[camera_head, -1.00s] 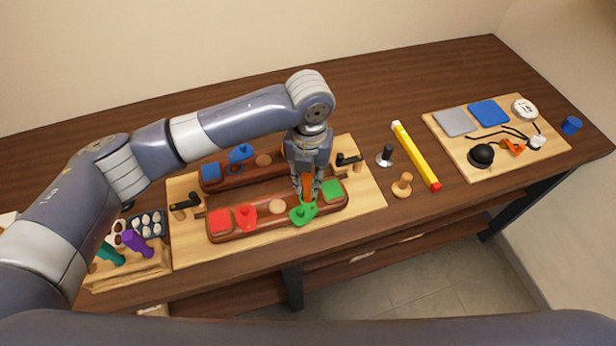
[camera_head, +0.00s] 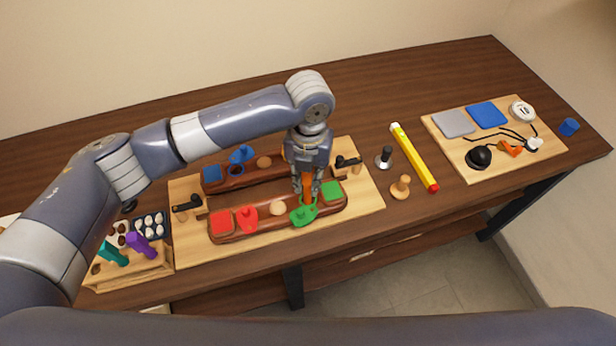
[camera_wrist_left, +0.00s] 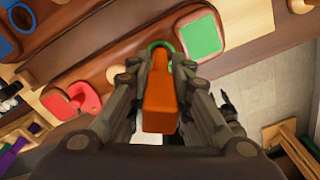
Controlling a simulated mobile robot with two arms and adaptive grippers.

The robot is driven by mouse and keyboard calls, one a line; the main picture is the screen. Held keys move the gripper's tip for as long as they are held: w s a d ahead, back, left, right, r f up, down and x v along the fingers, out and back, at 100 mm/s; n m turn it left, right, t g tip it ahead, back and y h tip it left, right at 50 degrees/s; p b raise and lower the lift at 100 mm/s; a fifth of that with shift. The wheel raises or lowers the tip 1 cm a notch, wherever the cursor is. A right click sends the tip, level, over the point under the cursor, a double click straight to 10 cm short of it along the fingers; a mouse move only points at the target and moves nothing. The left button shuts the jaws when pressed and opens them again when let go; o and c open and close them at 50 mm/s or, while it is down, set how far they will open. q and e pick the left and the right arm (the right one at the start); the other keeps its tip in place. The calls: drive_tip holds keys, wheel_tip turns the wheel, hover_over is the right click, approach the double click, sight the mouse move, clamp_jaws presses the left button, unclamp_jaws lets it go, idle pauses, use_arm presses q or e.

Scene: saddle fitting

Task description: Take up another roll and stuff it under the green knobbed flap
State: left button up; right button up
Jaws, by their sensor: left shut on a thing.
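The green knobbed flap (camera_head: 303,214) is at the right part of the near brown saddle bar (camera_head: 262,226), beside a green square pad (camera_head: 331,190). My left gripper (camera_head: 306,190) is above it, shut on an upright orange handle (camera_wrist_left: 160,100). The handle's lower end is at the green flap, whose ring (camera_wrist_left: 160,47) shows behind the handle in the left wrist view. I cannot tell whether it touches. Several small white and brown rolls (camera_head: 148,224) lie in a dark tray at the left. My right gripper is not in view.
A red flap (camera_head: 247,217) and red pad (camera_head: 220,221) are on the same bar. The far bar carries a blue flap (camera_head: 242,154). A wooden rack holds teal and purple handles (camera_head: 140,246).

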use_arm(q)
drive_tip(key=shift+r+p, duration=2.9)
drive_tip(key=shift+r, duration=0.55)
drive_tip(key=shift+f, duration=0.1)
